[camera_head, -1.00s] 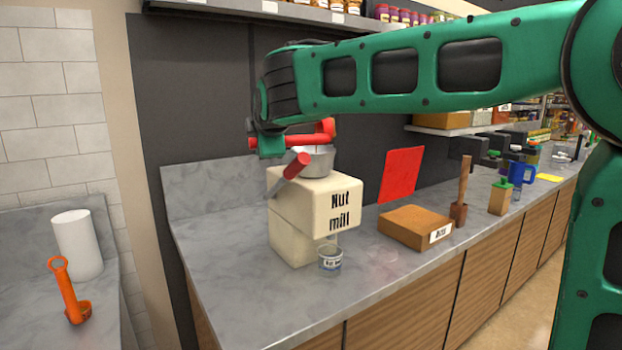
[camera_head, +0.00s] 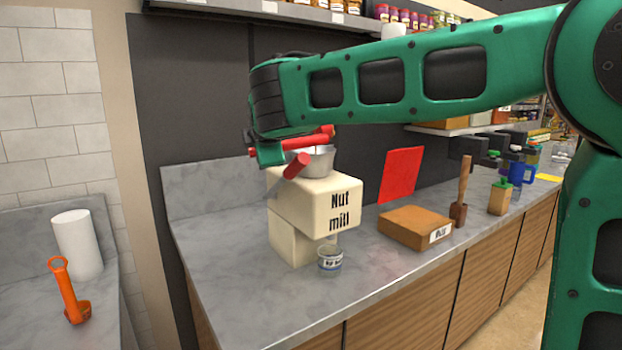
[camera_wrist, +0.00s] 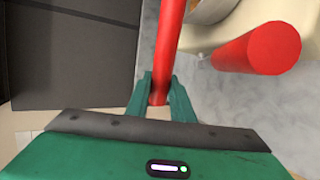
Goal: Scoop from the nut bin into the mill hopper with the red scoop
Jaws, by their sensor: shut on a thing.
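My gripper (camera_head: 268,152) is shut on the handle of the red scoop (camera_head: 310,137), beside and above the hopper. In the wrist view, the red scoop (camera_wrist: 168,45) runs up between my fingers (camera_wrist: 160,95), its far end outside the picture. In the head view its far end is over the grey metal hopper (camera_head: 320,163); I cannot see what it holds. The hopper sits on the cream nut mill (camera_head: 315,205), and its rim shows in the wrist view (camera_wrist: 210,10). The nut bin is probably the brown labelled box (camera_head: 405,222) right of the mill.
The mill's red-ended crank (camera_head: 297,165) is close to my gripper; its red grip also shows in the wrist view (camera_wrist: 260,50). A small jar (camera_head: 330,260) stands before the mill. A wooden-handled scoop (camera_head: 461,195) and a red panel (camera_head: 400,175) are farther right. An orange scoop (camera_head: 68,295) stands left.

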